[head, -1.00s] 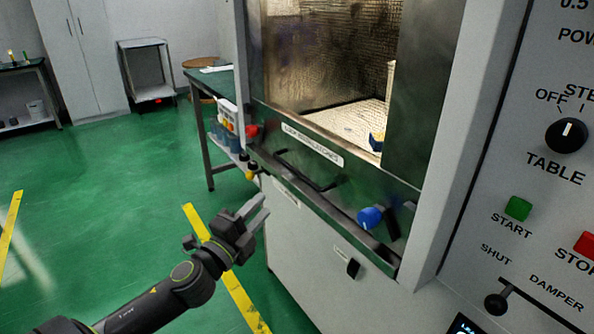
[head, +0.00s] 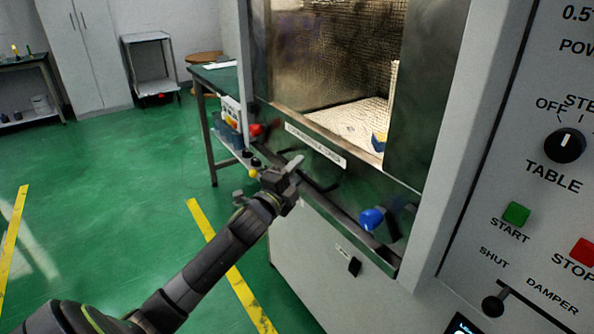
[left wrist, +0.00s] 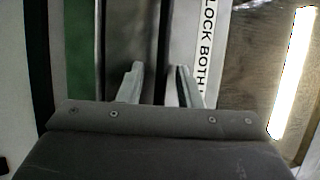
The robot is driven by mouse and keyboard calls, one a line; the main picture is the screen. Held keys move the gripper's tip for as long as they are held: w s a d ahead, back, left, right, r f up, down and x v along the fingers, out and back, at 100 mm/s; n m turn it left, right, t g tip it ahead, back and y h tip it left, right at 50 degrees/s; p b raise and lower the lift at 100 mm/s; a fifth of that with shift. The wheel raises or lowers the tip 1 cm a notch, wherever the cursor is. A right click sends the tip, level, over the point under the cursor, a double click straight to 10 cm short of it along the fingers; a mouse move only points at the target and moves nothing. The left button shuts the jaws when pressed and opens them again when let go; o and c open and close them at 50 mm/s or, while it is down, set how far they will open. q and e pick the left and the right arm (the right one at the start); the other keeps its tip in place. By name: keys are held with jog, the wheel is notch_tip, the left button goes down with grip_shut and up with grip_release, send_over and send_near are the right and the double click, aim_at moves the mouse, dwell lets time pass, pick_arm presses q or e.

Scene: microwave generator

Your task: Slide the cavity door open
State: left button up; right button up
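The cavity door (head: 222,0) is hard to separate from its frame; the cavity front has a mesh-look window (head: 320,60) above a metal rail with a white label (head: 315,145). A dark bar handle (head: 328,185) sits below the label, partly hidden by my left gripper (head: 294,165). The gripper is at the handle's left part; contact cannot be told. In the left wrist view, its two fingers (left wrist: 159,70) are apart, facing a dark strip beside the label (left wrist: 205,45), which reads "LOCK BOTH". A red knob (head: 257,129) and a blue knob (head: 372,219) flank the rail. My right gripper is out of view.
A control panel (head: 540,190) with a knob and buttons stands at the right. A green-topped table (head: 213,80) is left of the cabinet. A blue and yellow object (head: 379,141) lies inside the cavity. The green floor at left is clear.

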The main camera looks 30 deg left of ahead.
pick_arm(q)
grip_shut()
dwell(0.5)
